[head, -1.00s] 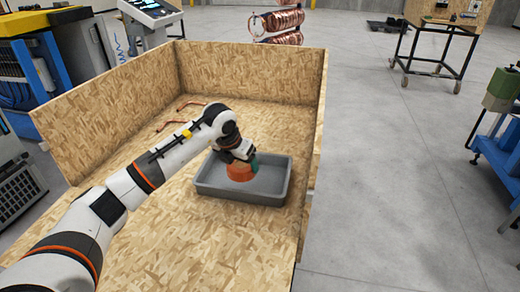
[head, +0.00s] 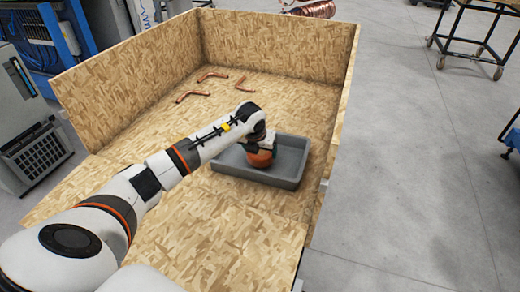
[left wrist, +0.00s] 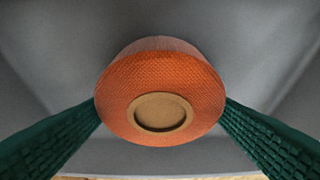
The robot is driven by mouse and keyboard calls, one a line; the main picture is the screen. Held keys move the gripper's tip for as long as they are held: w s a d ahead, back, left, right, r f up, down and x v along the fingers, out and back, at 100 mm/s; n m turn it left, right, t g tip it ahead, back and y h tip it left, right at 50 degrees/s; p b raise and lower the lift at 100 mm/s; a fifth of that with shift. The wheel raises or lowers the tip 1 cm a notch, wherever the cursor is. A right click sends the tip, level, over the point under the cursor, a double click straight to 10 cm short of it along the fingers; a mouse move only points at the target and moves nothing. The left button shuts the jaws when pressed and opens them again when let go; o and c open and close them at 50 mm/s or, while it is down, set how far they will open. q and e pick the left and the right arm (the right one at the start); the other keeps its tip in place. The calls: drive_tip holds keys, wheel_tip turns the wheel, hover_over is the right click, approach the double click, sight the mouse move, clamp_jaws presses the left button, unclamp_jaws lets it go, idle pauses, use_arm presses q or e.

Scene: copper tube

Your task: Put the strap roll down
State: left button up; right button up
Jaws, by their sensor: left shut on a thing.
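The strap roll (head: 259,158) is orange with a round cardboard core. It is in the grey tray (head: 289,180), towards the tray's left part in the head view. My left gripper (head: 261,145) is shut on the roll from above. In the left wrist view the roll (left wrist: 160,85) sits between the two green ribbed fingers, which touch its sides. The grey tray surface (left wrist: 265,45) fills the background there. I cannot tell whether the roll's underside rests on the tray floor. My right gripper is in neither view.
The tray stands on the chipboard floor of an open box with chipboard walls (head: 275,45). Several bent copper tubes (head: 212,76) lie further back. Bare chipboard lies in front of the tray.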

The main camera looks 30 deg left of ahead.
use_arm(q)
drive_tip(key=shift+f, duration=0.15)
drive_tip(key=shift+f, duration=0.1)
drive_tip(key=o, duration=1.5)
drive_tip(key=shift+c, duration=0.2)
drive_tip(key=v, duration=1.2)
